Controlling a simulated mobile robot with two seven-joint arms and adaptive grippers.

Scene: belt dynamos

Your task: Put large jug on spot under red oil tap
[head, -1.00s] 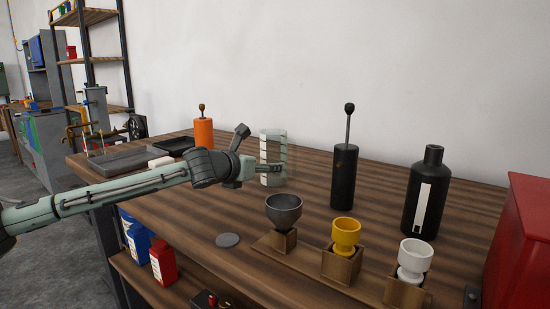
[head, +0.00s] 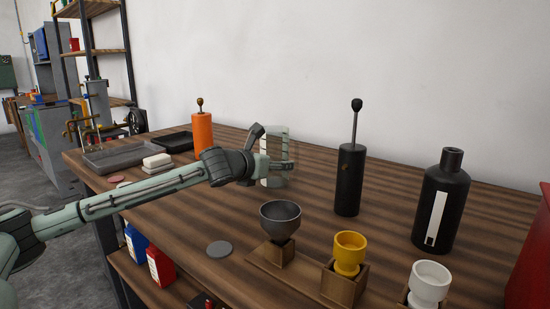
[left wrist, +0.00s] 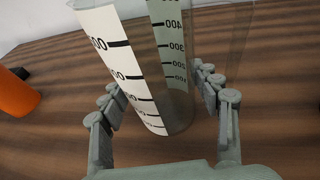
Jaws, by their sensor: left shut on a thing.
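The large jug (head: 273,145) is a clear, upright cylinder with white graduated scale strips. It stands on the wooden bench near the wall. My left gripper (head: 281,165) is shut on its lower part. In the left wrist view the jug (left wrist: 120,58) is between the two fingers of the gripper (left wrist: 162,95), with its black scale marks showing. Brass taps (head: 76,128) show small in the left background; I cannot make out a red one. A reddish flat disc (head: 116,179) lies at the bench's left end, partly near my arm. My right gripper is not in view.
An orange canister (head: 202,133) stands left of the jug, a black pump can (head: 349,180) and black bottle (head: 440,205) right of it. Funnels (head: 281,214) on wooden blocks line the front. Grey trays (head: 125,155) and white blocks (head: 157,161) lie left. A grey disc (head: 219,249) lies near the front edge.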

